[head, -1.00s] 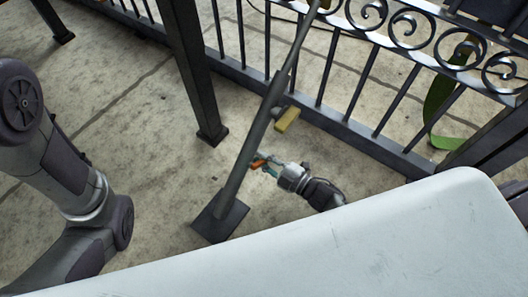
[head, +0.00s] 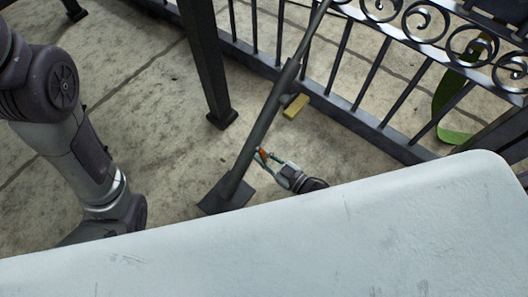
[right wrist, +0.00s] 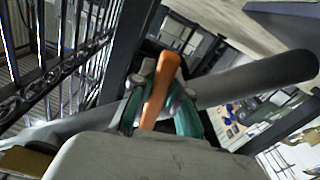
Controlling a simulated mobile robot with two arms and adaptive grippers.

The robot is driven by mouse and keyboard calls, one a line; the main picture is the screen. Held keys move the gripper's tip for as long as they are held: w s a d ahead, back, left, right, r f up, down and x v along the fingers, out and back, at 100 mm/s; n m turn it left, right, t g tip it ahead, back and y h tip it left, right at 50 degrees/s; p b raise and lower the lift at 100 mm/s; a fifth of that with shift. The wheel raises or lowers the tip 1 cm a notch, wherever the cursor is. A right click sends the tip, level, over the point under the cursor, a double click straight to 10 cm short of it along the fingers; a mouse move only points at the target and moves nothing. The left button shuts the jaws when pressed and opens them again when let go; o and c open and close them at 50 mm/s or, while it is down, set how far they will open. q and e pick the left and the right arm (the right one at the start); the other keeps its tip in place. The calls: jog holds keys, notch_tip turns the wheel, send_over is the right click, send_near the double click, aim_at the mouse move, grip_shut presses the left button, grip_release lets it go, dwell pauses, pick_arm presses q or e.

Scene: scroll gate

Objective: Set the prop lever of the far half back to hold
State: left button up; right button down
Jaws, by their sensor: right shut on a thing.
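The dark grey prop tube (head: 264,127) slants from its foot plate (head: 210,200) on the paving up to the gate. Its orange lever (head: 263,155) is on the tube's right side, low down. My right gripper (head: 262,158) is shut on the lever, its teal fingers on either side. In the right wrist view the lever (right wrist: 160,90) stands up between the fingers (right wrist: 158,108), in front of the grey tube (right wrist: 255,80). The fingers partly hide the lever's base. My left arm is at the left of the head view; its gripper is out of sight.
The black gate (head: 350,110) with bars and scrolls runs along the back. A dark post (head: 207,60) stands left of the prop. A yellow block (head: 295,105) is near the bottom rail. My white body covers the lower foreground. Paving left of the post is clear.

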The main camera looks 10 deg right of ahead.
jog(key=shift+s+f+m, duration=0.1)
jog(key=shift+s+m, duration=0.05)
jog(key=shift+m, duration=0.15)
jog(key=c, duration=1.4)
grip_release()
jog(key=v, duration=1.2)
